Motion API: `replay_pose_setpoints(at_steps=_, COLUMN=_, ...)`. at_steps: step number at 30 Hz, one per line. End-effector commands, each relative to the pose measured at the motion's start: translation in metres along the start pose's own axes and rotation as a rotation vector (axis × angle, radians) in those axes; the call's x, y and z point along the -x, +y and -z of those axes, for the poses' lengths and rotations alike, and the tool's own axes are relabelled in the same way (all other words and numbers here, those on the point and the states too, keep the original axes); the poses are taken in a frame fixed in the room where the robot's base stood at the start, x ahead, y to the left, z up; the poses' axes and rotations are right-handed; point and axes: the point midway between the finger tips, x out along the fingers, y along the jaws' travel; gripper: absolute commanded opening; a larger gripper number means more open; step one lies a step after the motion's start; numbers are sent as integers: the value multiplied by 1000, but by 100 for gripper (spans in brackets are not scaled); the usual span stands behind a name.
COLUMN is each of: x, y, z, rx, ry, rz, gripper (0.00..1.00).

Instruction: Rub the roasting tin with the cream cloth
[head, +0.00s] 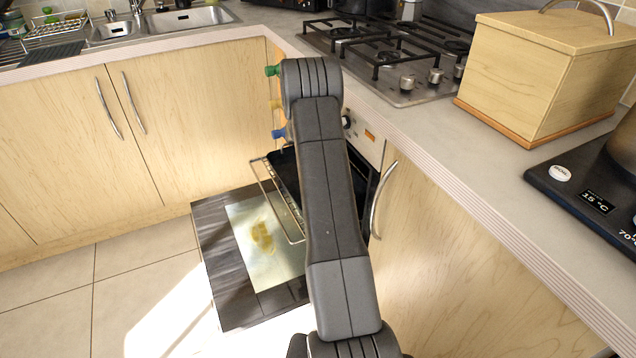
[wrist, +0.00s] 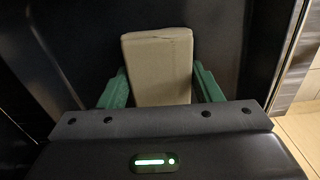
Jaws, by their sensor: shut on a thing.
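The cream cloth (wrist: 160,72) shows in the wrist view as a folded beige pad. My gripper (wrist: 161,88) has its green fingers shut on the cloth from both sides. The dark surface behind and around the pad looks like the roasting tin (wrist: 80,50); whether the pad touches it I cannot tell. In the head view, a dark pan-like edge, likely the roasting tin (head: 285,172), shows in the oven opening beside my arm. My arm hides the gripper, the cloth and most of the tin there.
The oven door (head: 262,243) is folded down, with a yellowish stain on its glass. A wire rack (head: 280,200) sticks out over it. The hob (head: 385,50) and a wooden bread bin (head: 545,75) are on the worktop. Floor at left is free.

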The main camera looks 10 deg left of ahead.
Motion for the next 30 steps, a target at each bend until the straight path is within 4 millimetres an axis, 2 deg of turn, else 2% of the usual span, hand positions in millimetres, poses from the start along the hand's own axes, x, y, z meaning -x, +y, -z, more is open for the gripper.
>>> replay_pose_setpoints(at_steps=8, x=0, y=0, z=4, rx=0, ry=0, rz=0, gripper=30)
replay_pose_setpoints(at_steps=19, x=-3, y=-3, z=36, rx=0, ry=0, rz=0, gripper=30)
replay_pose_setpoints(at_steps=30, x=-5, y=-4, z=39, rx=0, ry=0, rz=1, gripper=30)
